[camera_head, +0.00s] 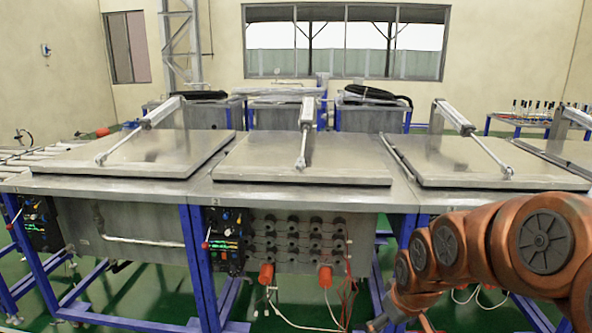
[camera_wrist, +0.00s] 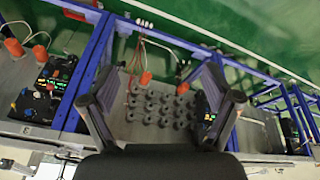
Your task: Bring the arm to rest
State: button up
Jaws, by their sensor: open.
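My arm comes in at the lower right of the head view, copper coloured with dark round joint caps. My gripper (camera_wrist: 160,85) shows in the wrist view with its two dark fingers spread wide and nothing between them. Beyond them is the front panel of a tank with rows of dark knobs (camera_wrist: 160,110). In the head view the gripper end is low, in front of the tanks, and partly cut off by the lower edge.
Metal lids lie flat on the tanks: left (camera_head: 150,155), middle (camera_head: 270,160) and right (camera_head: 470,162), each with a pneumatic cylinder. Blue legs (camera_head: 203,270) and orange plugs (camera_head: 325,277) with loose cables stand near the arm. Green floor (camera_head: 130,290) shows below.

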jog(key=s+a+r+m+g+p, duration=0.1)
jog(key=s+r+m+g+p, duration=0.1)
jog(key=s, duration=1.2)
jog(key=s+r+m+g+p, duration=0.1)
jog(key=s+r+g+p, duration=0.2)
jog(key=s, duration=1.1)
notch_tip(320, 180, up, 2)
jog(key=shift+a+r+m+p, duration=0.1)
jog(key=shift+a+m+p, duration=0.25)
jog(key=shift+m, duration=0.05)
jog(key=shift+c, duration=0.2)
